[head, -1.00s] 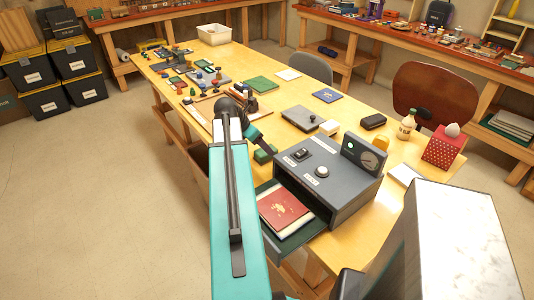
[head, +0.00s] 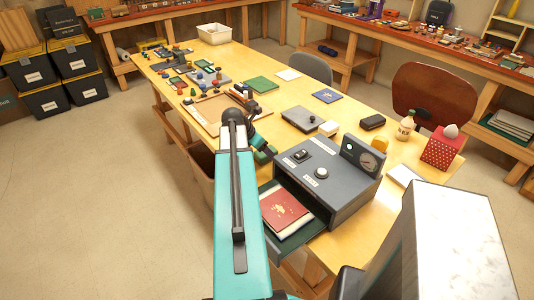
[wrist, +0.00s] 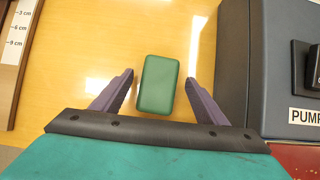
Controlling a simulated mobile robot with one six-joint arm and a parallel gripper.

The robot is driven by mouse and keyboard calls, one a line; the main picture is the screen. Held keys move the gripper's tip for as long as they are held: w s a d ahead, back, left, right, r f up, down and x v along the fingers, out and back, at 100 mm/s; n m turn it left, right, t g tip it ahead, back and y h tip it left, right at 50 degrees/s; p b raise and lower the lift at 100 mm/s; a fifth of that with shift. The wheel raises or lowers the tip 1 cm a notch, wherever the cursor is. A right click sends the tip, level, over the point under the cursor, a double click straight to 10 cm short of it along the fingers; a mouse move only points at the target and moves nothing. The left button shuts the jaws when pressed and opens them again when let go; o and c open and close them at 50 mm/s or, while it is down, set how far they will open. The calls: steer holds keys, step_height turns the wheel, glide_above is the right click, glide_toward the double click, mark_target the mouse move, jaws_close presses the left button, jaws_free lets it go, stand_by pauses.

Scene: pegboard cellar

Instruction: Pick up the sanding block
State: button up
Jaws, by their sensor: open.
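The sanding block, a green block with rounded edges (wrist: 157,84), lies flat on the yellow wooden table (wrist: 75,60) in the wrist view. My gripper (wrist: 159,78) is open, with one purple finger on each side of the block. A gap of table shows between the block and each finger, so neither appears to touch it. In the head view my arm covers most of the gripper, and the block is hard to make out there.
A grey machine with a dial (head: 330,175) stands close to the right of my gripper; its edge also shows in the wrist view (wrist: 285,70). A red booklet (head: 284,208) lies on its front tray. A wooden frame or board (head: 212,113) lies beyond my arm.

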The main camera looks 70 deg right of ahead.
steer(key=shift+s+d+f, duration=0.15)
steer(key=shift+d+f, duration=0.1)
steer(key=shift+f, duration=0.2)
steer(key=shift+c, duration=0.3)
steer(key=c, duration=1.2)
steer(key=shift+r, duration=0.1)
steer(key=shift+r+b, duration=0.6)
steer(key=shift+r, duration=0.95)
steer(key=w+a+b, duration=0.1)
steer(key=a, duration=0.4)
steer(key=w+a+r+b, duration=0.1)
steer(key=w+a, duration=0.1)
steer(key=a, duration=0.3)
steer(key=w+a+b, duration=0.1)
steer(key=a, duration=0.4)
steer(key=shift+w+a+r, duration=0.15)
steer(key=shift+w+r, duration=0.15)
steer(key=shift+r, duration=0.1)
